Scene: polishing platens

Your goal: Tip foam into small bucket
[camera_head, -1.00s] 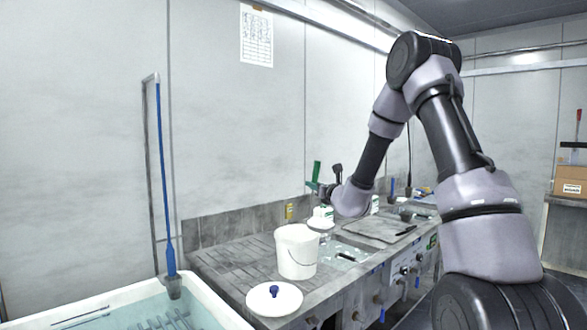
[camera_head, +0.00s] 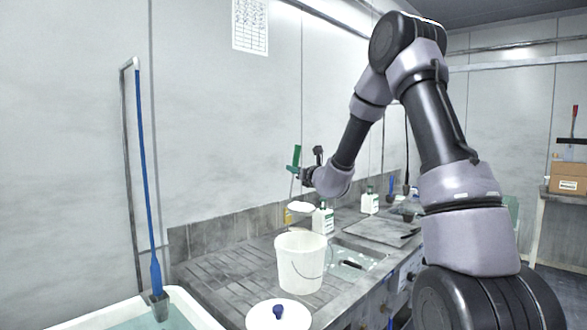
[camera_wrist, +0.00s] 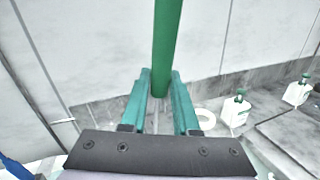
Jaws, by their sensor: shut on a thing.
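A white bucket (camera_head: 298,266) with a wire handle stands upright on the grey ribbed worktop. My gripper (camera_head: 301,172) is shut on a green handle (camera_head: 296,157), above and behind the bucket in the head view. A thin stem runs down from the handle to a white patch (camera_head: 300,206), just above the bucket's rim in the picture. I cannot tell foam from tool head there, nor whether it is directly over the opening. In the wrist view the green handle (camera_wrist: 167,45) stands between my gripper's fingers (camera_wrist: 160,85), and a pale, rounded piece (camera_wrist: 206,118) shows beyond the right finger.
A white lid (camera_head: 262,312) with a blue knob lies in front of the bucket. Bottles (camera_head: 323,218) stand behind it to the right, near a sink. A water-filled tub (camera_head: 190,302) with a blue-handled brush (camera_head: 156,275) is at the left. The wall (camera_head: 225,160) is close behind.

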